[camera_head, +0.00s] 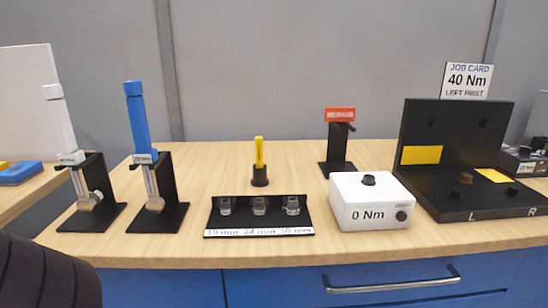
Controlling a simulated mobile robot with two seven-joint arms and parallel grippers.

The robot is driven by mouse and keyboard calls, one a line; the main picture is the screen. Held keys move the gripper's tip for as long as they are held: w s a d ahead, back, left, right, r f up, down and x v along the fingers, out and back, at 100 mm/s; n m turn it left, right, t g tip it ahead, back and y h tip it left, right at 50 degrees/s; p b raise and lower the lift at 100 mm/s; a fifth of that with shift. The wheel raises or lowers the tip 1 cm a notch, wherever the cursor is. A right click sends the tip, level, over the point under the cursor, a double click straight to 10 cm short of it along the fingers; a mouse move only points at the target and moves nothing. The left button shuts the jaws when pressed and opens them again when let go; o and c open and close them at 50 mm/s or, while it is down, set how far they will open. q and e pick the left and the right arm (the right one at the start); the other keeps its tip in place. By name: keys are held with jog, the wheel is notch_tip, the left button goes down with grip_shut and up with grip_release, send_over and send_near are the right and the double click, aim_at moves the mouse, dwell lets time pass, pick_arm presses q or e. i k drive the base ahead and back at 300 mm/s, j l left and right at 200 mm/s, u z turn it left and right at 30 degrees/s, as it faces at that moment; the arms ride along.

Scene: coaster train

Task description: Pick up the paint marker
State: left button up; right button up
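The yellow paint marker (259,151) stands upright in a small round black holder (259,177) near the middle of the table (215,165). Its lower part is hidden inside the holder. A dark ribbed part at the lower left edge looks like part of my arm. Neither gripper shows in the head view, so nothing touches the marker.
In front of the marker lies a black socket tray (262,218). A white box (370,203) reading 0 Nm is to its right. Torque wrenches with a white (61,120) and a blue handle (138,118) stand left. A black fixture (450,125) fills the right.

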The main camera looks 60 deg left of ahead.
aim_at(259, 139)
jog(key=u, duration=1.6)
